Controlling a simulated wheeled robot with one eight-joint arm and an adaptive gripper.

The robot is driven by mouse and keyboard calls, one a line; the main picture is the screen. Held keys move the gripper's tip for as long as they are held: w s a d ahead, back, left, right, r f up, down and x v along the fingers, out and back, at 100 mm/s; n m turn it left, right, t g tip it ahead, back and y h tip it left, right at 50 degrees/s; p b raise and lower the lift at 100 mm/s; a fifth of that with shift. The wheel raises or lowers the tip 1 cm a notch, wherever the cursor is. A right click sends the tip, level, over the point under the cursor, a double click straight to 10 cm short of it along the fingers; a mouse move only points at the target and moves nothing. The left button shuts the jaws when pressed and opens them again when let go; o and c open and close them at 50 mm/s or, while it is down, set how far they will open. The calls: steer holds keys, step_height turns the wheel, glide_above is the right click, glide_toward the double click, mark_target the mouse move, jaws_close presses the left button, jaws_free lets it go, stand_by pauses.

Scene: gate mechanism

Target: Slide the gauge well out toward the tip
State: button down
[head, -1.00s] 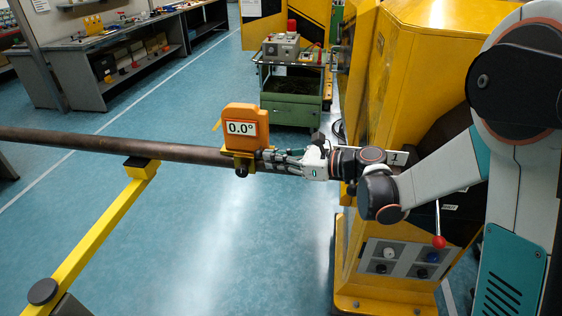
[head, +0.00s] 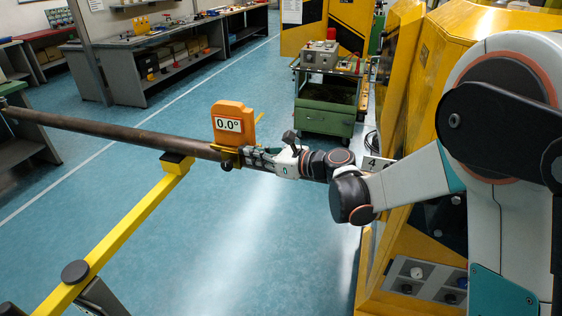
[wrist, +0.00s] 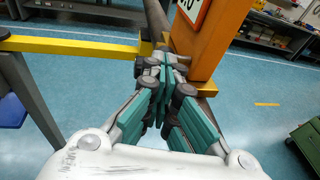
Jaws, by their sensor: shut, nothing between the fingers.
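The orange gauge (head: 234,122), reading 0.0°, sits upright on the long brown bar (head: 130,134). In the wrist view its orange body (wrist: 214,40) stands just ahead and to the right. My gripper (head: 244,158) is shut, with its fingertips up against the gauge's near side at the yellow clamp. The wrist view shows the teal fingers (wrist: 167,72) closed together with nothing held between them. The bar runs on beyond the gauge to the left in the head view. Exact contact between fingertips and clamp is partly hidden.
A yellow support arm (head: 120,232) carries the bar from below, left of the gauge, with a dark rest (head: 178,160) on top. A yellow machine cabinet (head: 465,60) stands at right. A green cart (head: 325,105) and benches stand behind. The floor between is open.

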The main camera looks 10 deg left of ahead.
mark_target(235, 152)
steer(key=a, duration=0.6)
steer(key=shift+w, duration=0.25)
steer(key=shift+s+d, duration=0.1)
steer(key=shift+d, duration=0.05)
